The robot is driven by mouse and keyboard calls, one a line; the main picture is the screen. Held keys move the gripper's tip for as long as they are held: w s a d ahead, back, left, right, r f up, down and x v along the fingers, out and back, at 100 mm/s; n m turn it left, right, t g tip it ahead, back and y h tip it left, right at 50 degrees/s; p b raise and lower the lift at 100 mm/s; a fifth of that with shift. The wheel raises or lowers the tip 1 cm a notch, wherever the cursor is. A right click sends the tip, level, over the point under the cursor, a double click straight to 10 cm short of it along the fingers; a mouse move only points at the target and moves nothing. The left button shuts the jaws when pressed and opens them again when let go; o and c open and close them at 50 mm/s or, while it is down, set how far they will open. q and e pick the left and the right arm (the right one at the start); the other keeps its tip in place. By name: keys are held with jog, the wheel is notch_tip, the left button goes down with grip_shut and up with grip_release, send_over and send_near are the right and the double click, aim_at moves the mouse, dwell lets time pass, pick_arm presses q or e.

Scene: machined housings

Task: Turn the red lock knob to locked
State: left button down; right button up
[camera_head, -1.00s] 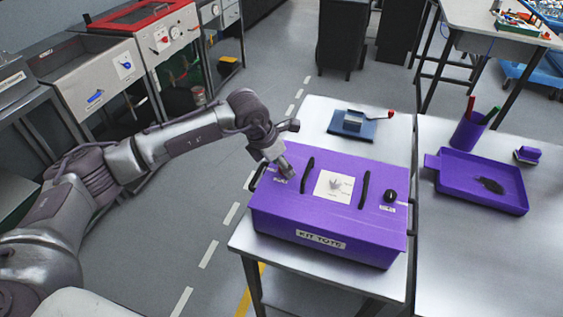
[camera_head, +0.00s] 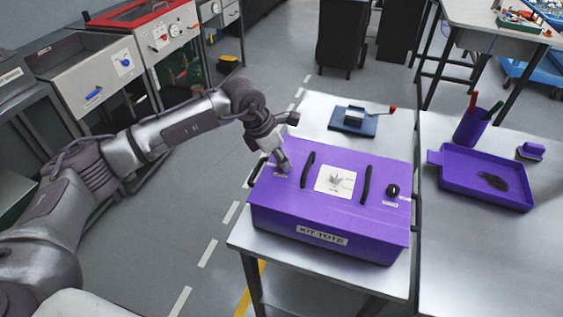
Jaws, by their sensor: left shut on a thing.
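A purple tote (camera_head: 330,215) labelled as a kit tote stands on the metal table. My left gripper (camera_head: 284,168) reaches down to the left end of its lid, by a small white label. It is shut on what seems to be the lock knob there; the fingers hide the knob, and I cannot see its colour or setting. A black knob (camera_head: 393,190) with a white mark sits at the lid's right end. A white plate (camera_head: 335,182) with a pale pointed fitting is in the lid's middle. My right gripper is not in view.
Two black handles (camera_head: 308,170) stand up from the lid. A blue block fixture with a red-tipped lever (camera_head: 353,120) is behind the tote. A purple tray (camera_head: 481,199) and a pen cup (camera_head: 471,128) are on the right table. Cabinets with red and blue knobs stand at the left.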

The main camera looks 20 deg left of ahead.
pick_arm(q)
jog(key=m+b, duration=0.2)
jog(key=m+g+b, duration=0.1)
jog(key=shift+w+f+m+h+b, duration=0.15)
jog(key=shift+f+m+h+b, duration=0.15)
jog(key=shift+h, duration=0.1)
jog(key=m+g+b, duration=0.1)
jog(key=m, duration=0.1)
jog(key=m+b, duration=0.2)
jog(key=shift+w+r+m+g, duration=0.15)
jog(key=shift+m+g, duration=0.15)
jog(key=shift+g, duration=0.1)
jog(key=m+g+b, duration=0.1)
jog(key=m, duration=0.2)
jog(key=shift+w+m+b, duration=0.1)
jog(key=shift+m+b, duration=0.2)
jog(key=shift+b, duration=0.1)
jog(key=shift+w+r+m+g+y+b, duration=0.1)
jog(key=shift+m+g+y+b, duration=0.25)
jog(key=shift+m, duration=0.65)
jog(key=shift+r+m+g+y+b, duration=0.1)
jog(key=shift+m+g, duration=0.45)
jog(key=shift+m, duration=0.45)
jog(key=shift+f, duration=0.1)
jog(key=c, duration=0.9)
grip_release()
jog(key=shift+o, duration=0.2)
jog(key=v, duration=1.2)
jog(key=shift+w, duration=0.1)
